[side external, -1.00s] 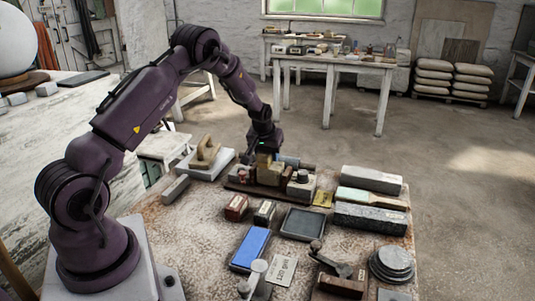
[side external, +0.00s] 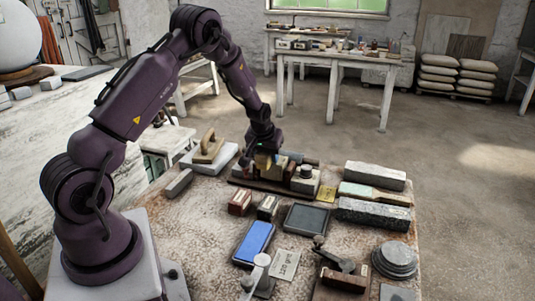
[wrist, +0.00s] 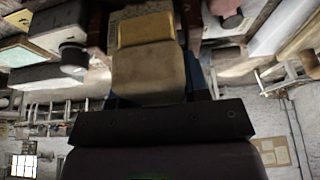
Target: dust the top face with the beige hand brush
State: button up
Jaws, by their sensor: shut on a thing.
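My gripper (side external: 264,158) is at the dark wooden rack (side external: 243,184) on the near table, its hand tilted. It is shut on a tan, block-like thing, which I take to be the beige hand brush (wrist: 147,72). In the wrist view it shows a tan body, a yellow band and a pale speckled end. In the side view only a small yellowish part shows below the jaws, and I cannot tell whether it touches the rack. Which surface is the top face is not clear.
Around the rack stand a wooden float (side external: 208,150) on a pale slab, a blue block (side external: 254,242), a dark tray (side external: 306,218), grey stone bars (side external: 374,214) and round metal discs (side external: 395,258). A large white sphere (side external: 18,38) stands at the far left.

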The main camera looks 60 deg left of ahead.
jog(key=shift+w+a, duration=1.35)
jog(key=shift+a, duration=0.05)
jog(key=shift+s+d, duration=1.55)
jog(key=shift+w+a+r, duration=0.75)
jog(key=shift+w+a, duration=0.05)
jog(key=shift+f, duration=0.75)
